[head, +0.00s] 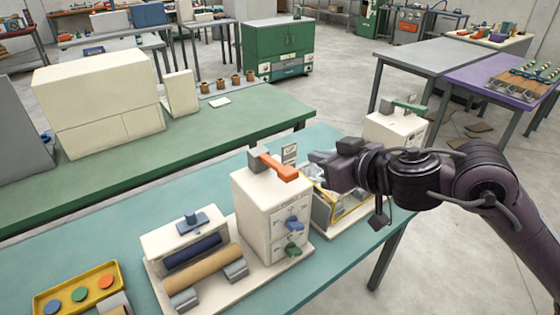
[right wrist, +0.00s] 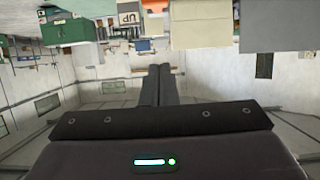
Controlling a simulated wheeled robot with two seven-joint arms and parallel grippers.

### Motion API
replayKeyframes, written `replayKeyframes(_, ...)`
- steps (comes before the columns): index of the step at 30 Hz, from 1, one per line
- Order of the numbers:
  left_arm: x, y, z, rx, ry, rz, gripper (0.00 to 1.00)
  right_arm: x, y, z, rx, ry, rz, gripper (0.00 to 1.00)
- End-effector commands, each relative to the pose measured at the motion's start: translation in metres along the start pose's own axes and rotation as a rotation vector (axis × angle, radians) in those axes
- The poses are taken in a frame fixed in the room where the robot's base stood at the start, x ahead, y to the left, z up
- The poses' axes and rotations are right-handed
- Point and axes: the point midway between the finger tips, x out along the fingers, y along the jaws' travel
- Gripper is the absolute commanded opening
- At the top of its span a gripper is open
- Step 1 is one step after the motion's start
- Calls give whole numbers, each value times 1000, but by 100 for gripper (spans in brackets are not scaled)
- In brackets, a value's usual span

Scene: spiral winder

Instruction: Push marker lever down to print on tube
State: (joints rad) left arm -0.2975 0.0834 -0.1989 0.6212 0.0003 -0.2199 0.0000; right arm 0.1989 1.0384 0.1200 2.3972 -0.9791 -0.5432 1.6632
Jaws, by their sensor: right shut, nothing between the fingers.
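A white box (head: 270,210) stands on the teal table with an orange lever (head: 278,167) on top; a second white box (head: 395,130) farther right has a green lever (head: 408,106). I cannot tell which is the marker lever. My right gripper (head: 318,158) is shut and empty, just right of the orange lever and apparently apart from it. Its closed fingers also show in the right wrist view (right wrist: 160,84). A tan cylinder (head: 202,273) lies in the machine left of the box; I cannot tell if it is the tube. My left gripper is not in view.
A small sign (head: 290,153) stands behind the orange lever. A yellow-framed unit (head: 340,212) sits under my right gripper. A yellow tray with coloured buttons (head: 78,287) is at the front left. The teal table (head: 120,235) has bare room at left.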

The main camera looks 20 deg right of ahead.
Motion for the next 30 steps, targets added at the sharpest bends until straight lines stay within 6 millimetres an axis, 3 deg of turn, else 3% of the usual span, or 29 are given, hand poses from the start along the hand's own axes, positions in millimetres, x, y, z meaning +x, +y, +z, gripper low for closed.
replayKeyframes(11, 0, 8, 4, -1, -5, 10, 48, -1, -2, -1, -1, 2, -1, 0)
replayKeyframes(16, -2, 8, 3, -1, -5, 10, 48, 10, -2, -2, 3, 4, -3, 0)
replayKeyframes(20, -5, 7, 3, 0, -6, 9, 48, 30, -2, -2, 4, 3, -3, 0)
replayKeyframes(30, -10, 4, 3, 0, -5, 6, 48, 102, -2, -2, 1, 1, -2, 0)
